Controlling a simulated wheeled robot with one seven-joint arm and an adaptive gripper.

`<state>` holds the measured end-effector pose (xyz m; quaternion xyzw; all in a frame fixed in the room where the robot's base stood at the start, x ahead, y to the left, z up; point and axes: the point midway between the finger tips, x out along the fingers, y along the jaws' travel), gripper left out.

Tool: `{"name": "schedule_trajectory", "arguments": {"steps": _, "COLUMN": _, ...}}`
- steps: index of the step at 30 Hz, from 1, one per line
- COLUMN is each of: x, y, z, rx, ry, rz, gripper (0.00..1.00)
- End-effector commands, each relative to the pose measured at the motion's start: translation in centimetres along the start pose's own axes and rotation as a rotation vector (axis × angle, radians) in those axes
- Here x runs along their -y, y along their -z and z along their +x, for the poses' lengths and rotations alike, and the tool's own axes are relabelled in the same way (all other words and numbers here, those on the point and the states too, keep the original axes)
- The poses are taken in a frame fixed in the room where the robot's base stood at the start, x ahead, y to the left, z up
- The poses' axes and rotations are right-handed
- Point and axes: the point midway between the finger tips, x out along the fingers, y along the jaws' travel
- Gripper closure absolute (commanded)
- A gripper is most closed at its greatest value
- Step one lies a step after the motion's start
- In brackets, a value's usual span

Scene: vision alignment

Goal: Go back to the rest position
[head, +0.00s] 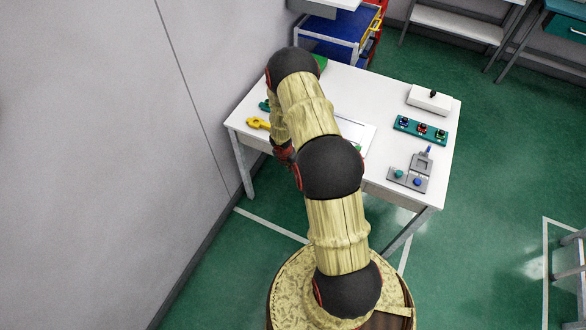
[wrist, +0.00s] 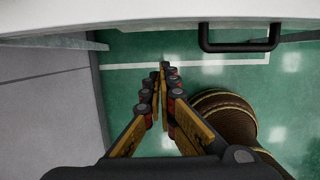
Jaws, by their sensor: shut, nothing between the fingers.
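My gripper (wrist: 163,70) is shut and empty in the wrist view, its two fingers meeting at the tips. It points down at the green floor in front of the table edge. In the head view my arm arches from my base to the left part of the white table (head: 388,88), and the gripper itself is mostly hidden behind the arm.
On the table are a yellow object (head: 257,123), a grey block with buttons (head: 410,178), a green strip with several knobs (head: 420,131) and a white box (head: 430,98). A dark drawer handle (wrist: 240,46) is near the gripper. A wall (head: 150,130) stands left.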

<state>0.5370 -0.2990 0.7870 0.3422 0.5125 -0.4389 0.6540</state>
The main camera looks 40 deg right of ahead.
Motion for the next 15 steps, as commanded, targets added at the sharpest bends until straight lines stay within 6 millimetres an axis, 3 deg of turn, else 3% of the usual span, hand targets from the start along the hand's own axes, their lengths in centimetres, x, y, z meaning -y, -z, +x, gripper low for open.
{"name": "schedule_trajectory", "arguments": {"steps": 1, "x": 0.0, "y": -0.1, "z": -1.2, "rx": 0.001, "ry": 0.0, "rz": 0.0, "gripper": 1.0}}
{"name": "schedule_trajectory", "arguments": {"steps": 6, "x": 0.1, "y": -0.1, "z": -3.7, "rx": 0.0, "ry": 0.001, "rz": 0.0, "gripper": 1.0}}
{"name": "schedule_trajectory", "arguments": {"steps": 15, "x": 0.1, "y": 0.0, "z": -4.9, "rx": 0.0, "ry": 0.002, "rz": 0.0, "gripper": 1.0}}
